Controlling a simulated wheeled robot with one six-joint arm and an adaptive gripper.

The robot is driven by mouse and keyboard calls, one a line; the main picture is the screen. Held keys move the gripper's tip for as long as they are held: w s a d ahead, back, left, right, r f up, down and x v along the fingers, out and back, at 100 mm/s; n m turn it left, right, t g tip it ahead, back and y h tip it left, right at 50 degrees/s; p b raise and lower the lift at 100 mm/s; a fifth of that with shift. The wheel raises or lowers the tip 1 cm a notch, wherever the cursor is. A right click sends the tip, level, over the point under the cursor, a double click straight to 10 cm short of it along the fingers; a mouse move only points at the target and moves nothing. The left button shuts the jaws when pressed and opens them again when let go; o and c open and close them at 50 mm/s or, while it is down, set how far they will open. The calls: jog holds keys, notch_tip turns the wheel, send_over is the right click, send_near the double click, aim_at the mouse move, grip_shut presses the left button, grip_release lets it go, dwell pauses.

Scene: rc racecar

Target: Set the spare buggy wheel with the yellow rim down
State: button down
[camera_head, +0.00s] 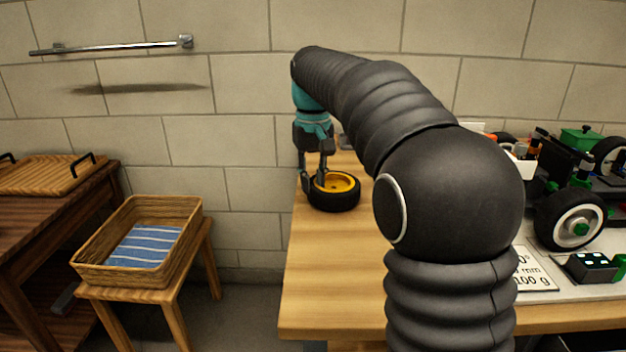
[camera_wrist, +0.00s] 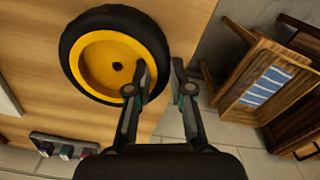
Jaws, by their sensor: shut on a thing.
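The spare buggy wheel (camera_head: 334,199) has a black tire and a yellow rim. It lies flat, rim face up, over the left edge area of the wooden table (camera_head: 325,290). I cannot tell whether it touches the tabletop. My gripper (camera_head: 313,184) points down at the wheel's left side and is shut on its tire wall. In the wrist view, one finger of my gripper (camera_wrist: 163,75) is over the yellow rim (camera_wrist: 112,62) and the other is outside the tire.
A buggy (camera_head: 575,220) with large wheels stands on the right, beside a printed card (camera_head: 533,270). A wicker basket (camera_head: 190,232) with a striped blue cloth (camera_head: 145,246) sits on a stool left of the table. A wooden tray (camera_head: 45,175) is farther left. The table's front left is clear.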

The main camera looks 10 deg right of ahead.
jog(key=shift+f, duration=0.1)
jog(key=c, duration=1)
grip_release()
notch_tip(320, 180, up, 12)
jog(key=shift+r+p, duration=0.1)
jog(key=shift+p, duration=1.1)
